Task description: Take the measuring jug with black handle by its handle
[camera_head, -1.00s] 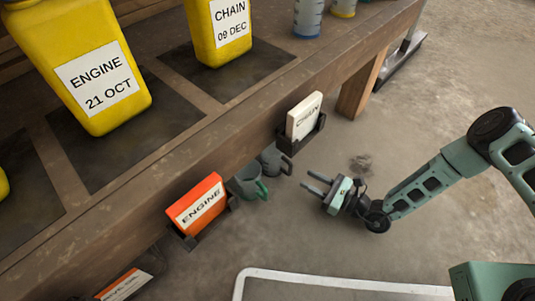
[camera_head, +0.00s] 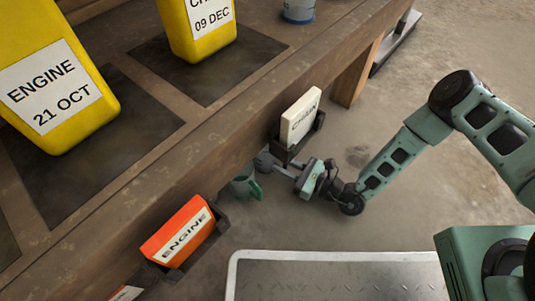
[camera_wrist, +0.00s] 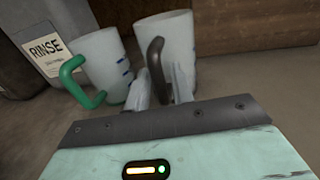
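The measuring jug with black handle (camera_wrist: 179,42) stands upright in the wrist view, pale and translucent with blue marks. Its black handle (camera_wrist: 155,62) points toward me. My gripper (camera_wrist: 161,86) is open, with one finger on each side of the lower handle; whether either finger touches it I cannot tell. In the head view my gripper (camera_head: 284,171) reaches under the bench edge, and the jug (camera_head: 263,160) is mostly hidden there. A similar jug with a green handle (camera_wrist: 103,60) stands just left of it; it also shows in the head view (camera_head: 243,187).
The wooden bench (camera_head: 215,130) overhangs the jugs. A white "CHAIN" box (camera_head: 300,118) and an orange "ENGINE" box (camera_head: 178,232) sit in holders on its front edge. A "RINSE" label (camera_wrist: 48,50) is behind on the left. Open floor (camera_head: 400,110) lies to the right.

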